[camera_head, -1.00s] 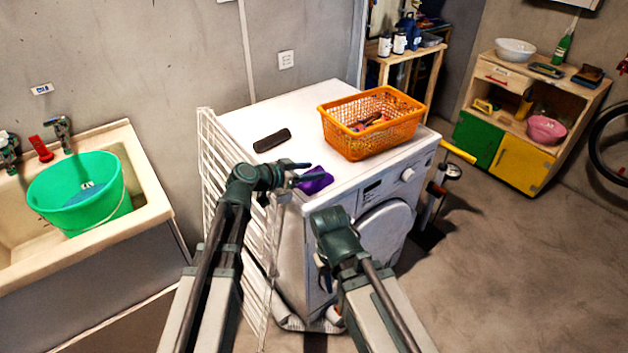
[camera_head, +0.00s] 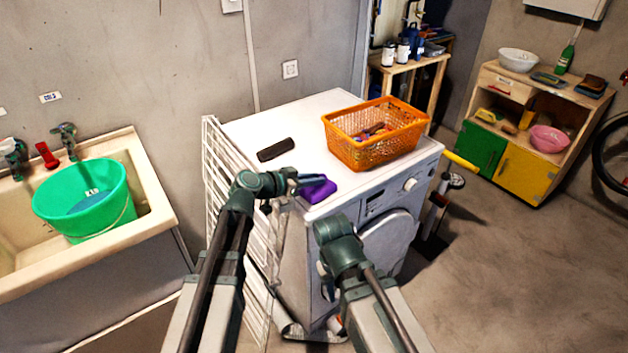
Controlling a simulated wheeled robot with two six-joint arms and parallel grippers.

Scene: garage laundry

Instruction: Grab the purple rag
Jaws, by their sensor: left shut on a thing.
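The purple rag (camera_head: 320,190) is a small crumpled bundle at the front left edge of the white washing machine top (camera_head: 232,130). My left gripper (camera_head: 308,182) reaches over that edge from the left and is shut on the rag. I cannot tell whether the rag is clear of the surface. My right gripper (camera_head: 325,283) hangs low in front of the machine and points down and away. Its fingers are mostly hidden by its own wrist, so their opening does not show.
An orange basket (camera_head: 372,150) with things in it and a dark brush-like object (camera_head: 276,149) are on the machine. A white drying rack (camera_head: 222,185) stands against its left side. A sink (camera_head: 150,165) with a green bucket (camera_head: 85,215) is at left. Open floor lies right.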

